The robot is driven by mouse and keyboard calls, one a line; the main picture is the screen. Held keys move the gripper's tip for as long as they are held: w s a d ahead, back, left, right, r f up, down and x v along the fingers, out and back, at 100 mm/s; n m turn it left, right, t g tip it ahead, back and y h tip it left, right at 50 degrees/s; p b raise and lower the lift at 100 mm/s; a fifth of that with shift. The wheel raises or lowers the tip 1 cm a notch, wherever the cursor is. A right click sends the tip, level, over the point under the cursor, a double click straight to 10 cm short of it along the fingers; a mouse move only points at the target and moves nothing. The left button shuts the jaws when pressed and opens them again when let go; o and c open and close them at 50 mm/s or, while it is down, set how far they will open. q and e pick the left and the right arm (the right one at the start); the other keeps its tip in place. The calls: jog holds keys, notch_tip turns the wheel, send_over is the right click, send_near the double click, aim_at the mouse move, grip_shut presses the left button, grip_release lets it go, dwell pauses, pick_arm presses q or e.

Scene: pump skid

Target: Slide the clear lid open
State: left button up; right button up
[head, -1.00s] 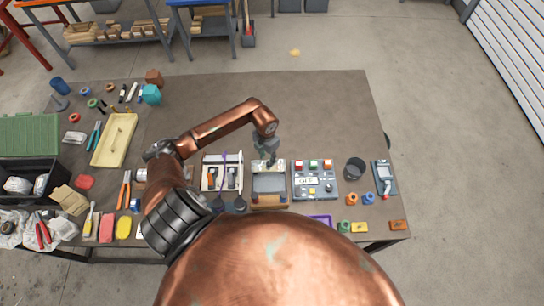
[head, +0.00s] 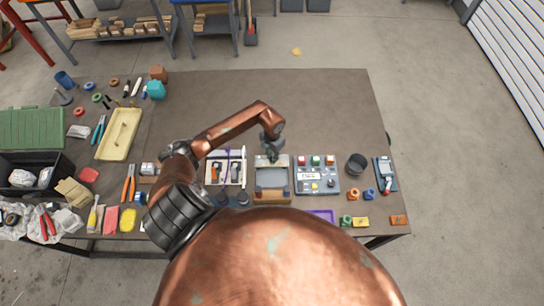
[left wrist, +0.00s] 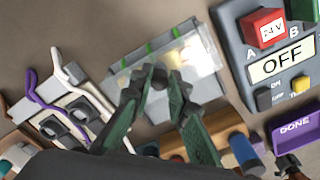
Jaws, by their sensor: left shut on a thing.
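A grey box (head: 271,179) with a brownish front edge stands near the front middle of the table. A clear, shiny lid (left wrist: 201,56) lies over its far part in the left wrist view; the near part shows bare grey. My left gripper (head: 272,158) reaches down over the far part of the box. In the left wrist view its green fingers (left wrist: 160,78) are closed together at the lid's near edge, on a small dark grip that they mostly hide. My right gripper is not in view.
Right of the box stands a control panel (head: 317,175) with coloured blocks and an "OFF" display. Left is a white tray (head: 225,168) with dark parts and cables. A dark cup (head: 357,164) stands farther right. The table behind the box is clear.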

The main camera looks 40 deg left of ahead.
pick_arm(q)
jog(key=shift+s, duration=0.2)
grip_shut()
jog(key=shift+a, duration=0.1)
jog(key=s+d+p, duration=0.1)
jog(key=s+d, duration=0.3)
jog(key=s, duration=0.1)
jog(key=shift+s+d+r+p, duration=0.1)
jog(key=shift+s+d+p, duration=0.1)
jog(key=shift+p, duration=0.15)
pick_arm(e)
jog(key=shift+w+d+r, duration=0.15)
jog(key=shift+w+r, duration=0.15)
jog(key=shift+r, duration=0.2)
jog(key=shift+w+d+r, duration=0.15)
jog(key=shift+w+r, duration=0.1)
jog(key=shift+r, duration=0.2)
